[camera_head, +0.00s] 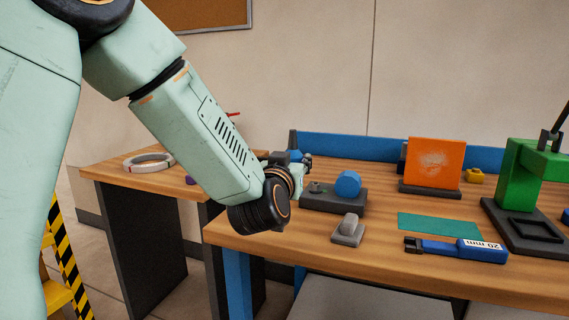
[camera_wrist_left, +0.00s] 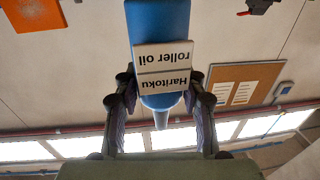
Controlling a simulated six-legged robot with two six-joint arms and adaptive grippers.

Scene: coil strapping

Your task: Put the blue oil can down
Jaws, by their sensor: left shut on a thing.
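The blue oil can (camera_wrist_left: 158,22) shows in the left wrist view, with a white label reading "Haritoku roller oil" and a pale nozzle. The label is upside down in that view, as are the wall and windows, so the can looks about upright in the room. My left gripper (camera_wrist_left: 160,98) is shut on it, one finger on each side. In the head view the left gripper (camera_head: 293,163) is at the left end of the workbench (camera_head: 385,262), in front of its blue back rail. My wrist hides most of the can there. My right gripper is not in view.
A dark block with a blue roller (camera_head: 348,183) stands just right of the gripper, with a grey piece (camera_head: 347,230) in front. Farther right are an orange panel (camera_head: 434,163), a green mat (camera_head: 440,225), a blue 20 mm tool (camera_head: 456,248) and a green press (camera_head: 518,185). A side table (camera_head: 130,173) holds a ring.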

